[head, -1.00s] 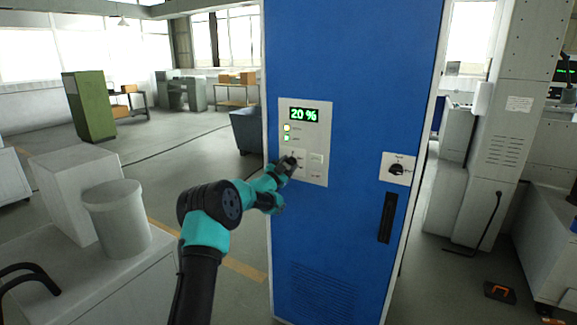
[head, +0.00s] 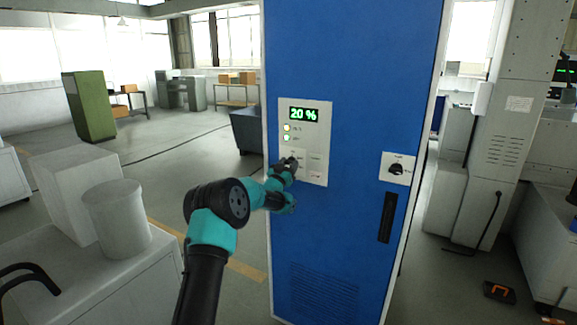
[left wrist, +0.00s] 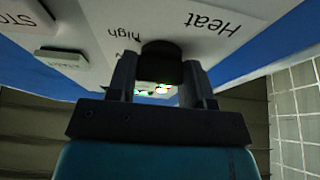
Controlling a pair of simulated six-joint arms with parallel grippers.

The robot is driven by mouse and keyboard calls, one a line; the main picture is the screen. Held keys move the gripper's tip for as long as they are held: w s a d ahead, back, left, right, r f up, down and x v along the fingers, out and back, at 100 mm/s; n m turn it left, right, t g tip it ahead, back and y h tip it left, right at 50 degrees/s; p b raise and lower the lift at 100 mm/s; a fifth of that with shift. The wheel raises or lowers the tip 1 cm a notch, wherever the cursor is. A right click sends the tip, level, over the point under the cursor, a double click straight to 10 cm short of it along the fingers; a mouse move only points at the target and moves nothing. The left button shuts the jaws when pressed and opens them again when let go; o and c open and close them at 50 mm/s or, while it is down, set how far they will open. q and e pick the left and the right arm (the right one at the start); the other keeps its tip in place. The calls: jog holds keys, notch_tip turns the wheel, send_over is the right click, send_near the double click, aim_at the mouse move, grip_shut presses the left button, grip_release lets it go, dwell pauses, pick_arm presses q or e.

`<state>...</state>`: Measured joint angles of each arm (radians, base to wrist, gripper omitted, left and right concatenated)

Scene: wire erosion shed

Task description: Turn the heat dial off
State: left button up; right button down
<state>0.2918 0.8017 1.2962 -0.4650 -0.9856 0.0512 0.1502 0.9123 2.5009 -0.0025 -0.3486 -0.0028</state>
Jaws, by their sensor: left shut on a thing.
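The heat dial (left wrist: 162,62) is a black knob on a pale panel, beside the printed words "Heat" and "high", which appear upside down in the left wrist view. My left gripper (left wrist: 160,82) is shut on this dial, one finger on each side. In the head view my left gripper (head: 290,164) is at the lower left of the control panel (head: 322,145) and hides the dial. The display (head: 304,115) reads 20 %, with two lit lamps under it. The dial's pointer is hidden. My right gripper is not in view.
The panel is on a tall blue cabinet (head: 350,60). A second plate with a black knob (head: 396,170) and a dark handle (head: 387,217) are to its right. Start (left wrist: 62,58) and stop (left wrist: 22,18) buttons sit near the dial. A grey bin (head: 117,220) stands at left.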

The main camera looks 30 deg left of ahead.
pick_arm(q)
jog(key=n+y, duration=0.1)
jog(key=n, duration=0.2)
jog(key=n+y, duration=0.2)
jog(key=n, duration=0.1)
jog(key=shift+d+n+g, duration=0.15)
jog(key=shift+n+g, duration=0.15)
jog(key=shift+n, duration=0.1)
jog(key=n+g+y, duration=0.1)
jog(key=n, duration=0.2)
jog(key=n+y, duration=0.2)
jog(key=n, duration=0.1)
jog(key=shift+r+g, duration=0.1)
jog(key=shift+g, duration=0.3)
jog(key=n+g, duration=0.1)
jog(key=n, duration=0.1)
jog(key=n+y, duration=0.1)
jog(key=n, duration=0.2)
jog(key=shift+r+n+g, duration=0.1)
jog(key=shift+n+g, duration=0.2)
jog(key=shift+g, duration=0.1)
jog(key=shift+n+g, duration=0.9)
jog(key=shift+n, duration=1.2)
jog(key=o, duration=0.9)
